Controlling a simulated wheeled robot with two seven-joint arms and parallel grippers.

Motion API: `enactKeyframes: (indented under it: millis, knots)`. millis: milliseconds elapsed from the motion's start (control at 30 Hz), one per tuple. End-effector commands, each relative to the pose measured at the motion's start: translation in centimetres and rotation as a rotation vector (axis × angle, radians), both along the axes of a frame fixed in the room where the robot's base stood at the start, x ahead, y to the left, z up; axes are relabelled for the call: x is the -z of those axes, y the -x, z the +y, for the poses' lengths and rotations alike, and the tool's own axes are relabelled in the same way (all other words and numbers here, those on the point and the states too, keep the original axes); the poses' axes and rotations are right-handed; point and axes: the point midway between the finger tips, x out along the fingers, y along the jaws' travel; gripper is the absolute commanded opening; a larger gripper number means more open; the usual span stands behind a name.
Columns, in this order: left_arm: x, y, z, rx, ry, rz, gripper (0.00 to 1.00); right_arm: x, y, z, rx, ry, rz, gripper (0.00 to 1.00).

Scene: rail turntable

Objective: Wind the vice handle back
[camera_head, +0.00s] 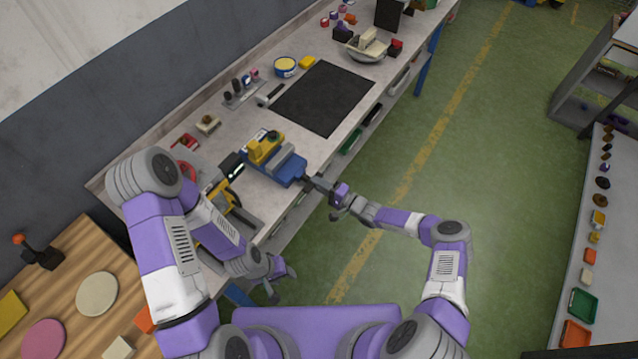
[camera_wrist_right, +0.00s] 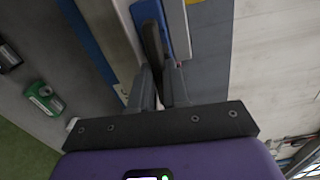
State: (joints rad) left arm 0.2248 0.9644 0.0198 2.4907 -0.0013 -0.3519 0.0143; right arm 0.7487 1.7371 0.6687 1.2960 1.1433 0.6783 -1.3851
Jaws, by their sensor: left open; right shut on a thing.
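The blue vice (camera_head: 284,166) stands at the front edge of the workbench, with a yellow part (camera_head: 263,146) on or in it. My right gripper (camera_head: 315,184) is at the vice's front end, shut on the dark vice handle, which is mostly hidden by the fingers in the head view. In the right wrist view the dark handle (camera_wrist_right: 152,45) runs up from between the fingers (camera_wrist_right: 160,90), beside the blue vice body (camera_wrist_right: 177,28). My left gripper (camera_head: 282,276) is open and empty, low in front of the bench and apart from the vice.
A wooden table (camera_head: 70,265) is at lower left. The green floor (camera_head: 440,200) right of my right arm is clear.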

Motion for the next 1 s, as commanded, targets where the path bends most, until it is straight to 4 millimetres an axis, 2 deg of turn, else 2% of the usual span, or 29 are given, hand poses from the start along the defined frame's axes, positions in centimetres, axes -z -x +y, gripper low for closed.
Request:
enactKeyframes:
  millis: [333, 367, 500, 833, 1000]
  knots:
    - [0.0, 0.0, 0.0, 0.000, 0.000, 0.000, 0.43, -0.4, -0.2, 0.2, -0.001, -0.006, -0.007, 0.00]
    - [0.0, 0.0, 0.0, 0.000, 0.000, 0.000, 0.43, -0.4, -0.2, 0.2, -0.001, -0.007, -0.006, 0.18]
    - [0.0, 0.0, 0.0, 0.000, 0.000, 0.000, 0.43, -0.4, -0.1, 0.2, -0.001, -0.006, -0.006, 0.39]
    - [0.0, 0.0, 0.0, 0.000, 0.000, 0.000, 0.43, -0.1, 0.0, 0.0, 0.000, -0.002, -0.003, 0.40]
    - [0.0, 0.0, 0.0, 0.000, 0.000, 0.000, 0.43, -0.1, 1.0, -1.6, 0.001, -0.001, -0.002, 0.40]
